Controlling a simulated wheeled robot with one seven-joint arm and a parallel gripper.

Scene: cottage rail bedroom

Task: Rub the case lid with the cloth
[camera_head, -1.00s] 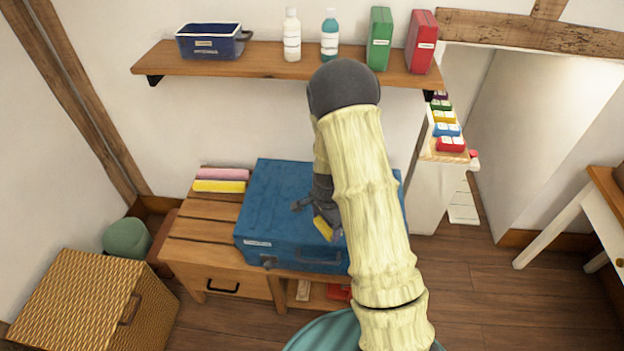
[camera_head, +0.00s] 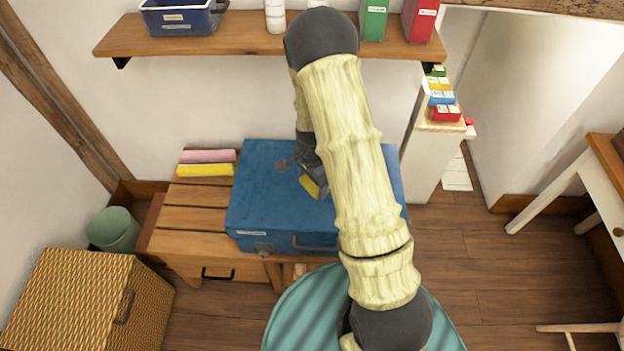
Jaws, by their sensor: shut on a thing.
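The blue case (camera_head: 262,205) lies closed on a slatted wooden bench, its lid facing up and its handle and latch toward me. My gripper (camera_head: 308,182) is over the middle of the lid, partly hidden by my own arm. A folded pink cloth (camera_head: 208,156) and another folded yellow cloth (camera_head: 205,170) lie on the bench left of the case.
A wall shelf (camera_head: 240,45) with a blue bin (camera_head: 183,17), bottles and binders hangs above the bench (camera_head: 182,220). A wicker hamper (camera_head: 75,300) stands at the left, near a green bin (camera_head: 114,230). A narrow stand (camera_head: 428,150) with coloured boxes is at the right.

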